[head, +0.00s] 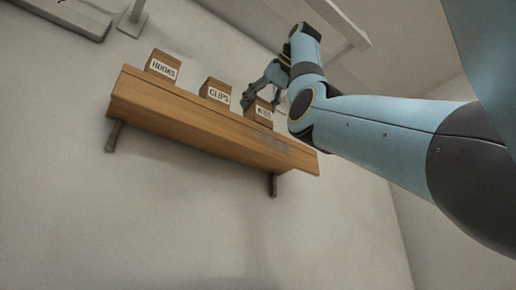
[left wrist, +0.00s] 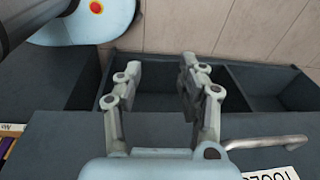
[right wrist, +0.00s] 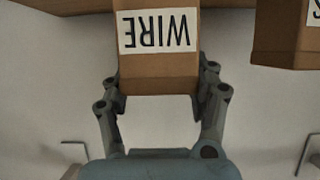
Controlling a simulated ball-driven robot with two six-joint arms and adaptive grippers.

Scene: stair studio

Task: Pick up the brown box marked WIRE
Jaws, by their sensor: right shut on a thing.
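The brown box marked WIRE (head: 262,112) is at the right part of a wooden wall shelf (head: 200,128) in the head view. In the right wrist view the WIRE box (right wrist: 158,72) sits between the fingers, its label upside down. My right gripper (head: 262,92) is shut on this box; in the right wrist view its fingers (right wrist: 158,98) flank the box's sides. I cannot tell whether the box still touches the shelf. My left gripper (left wrist: 160,78) is open and empty above a dark open drawer in the left wrist view.
Boxes marked CLIPS (head: 216,92) and HOOKS (head: 163,66) stand on the shelf left of the WIRE box. Metal brackets (head: 114,136) hold the shelf. In the left wrist view the drawer (left wrist: 150,103) has dividers and a metal handle (left wrist: 265,142).

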